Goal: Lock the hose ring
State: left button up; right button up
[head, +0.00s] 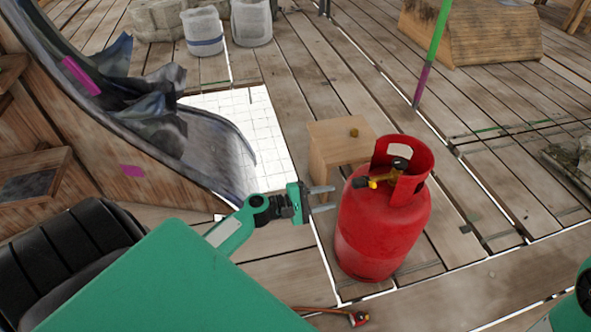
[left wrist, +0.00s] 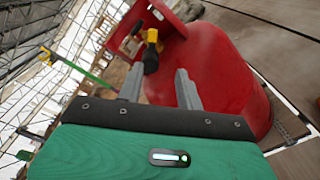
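A red gas cylinder (head: 375,235) stands upright on the plank floor, right of my left gripper. Its valve, with a yellow and black fitting (head: 383,180), sits inside the red collar. In the left wrist view the yellow and black fitting (left wrist: 151,50) appears just beyond and between the fingertips. I cannot make out a separate hose ring on it. My left gripper (head: 332,198) is open and empty, its fingers pointing at the cylinder's upper side. An orange-red hose with a metal end (head: 358,318) lies on the floor at the bottom. My right gripper is out of view.
A green and purple pole (head: 430,60) rises behind right. White buckets (head: 203,32) stand at the back. The floor right of the cylinder is mostly free.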

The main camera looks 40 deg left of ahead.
pick_arm(q)
jog(key=s+d+f+m+g+y+p, duration=0.2)
jog(key=s+f+m+g+y+p, duration=0.4)
jog(key=s+f+m+p, duration=0.3)
jog(key=s+f+g+p, duration=0.1)
jog(key=s+f+p, duration=0.3)
jog(key=s+f, duration=0.3)
jog(key=shift+s+f+g+y, duration=0.15)
jog(key=shift+f+g+y, duration=0.2)
jog(key=shift+f, duration=0.6)
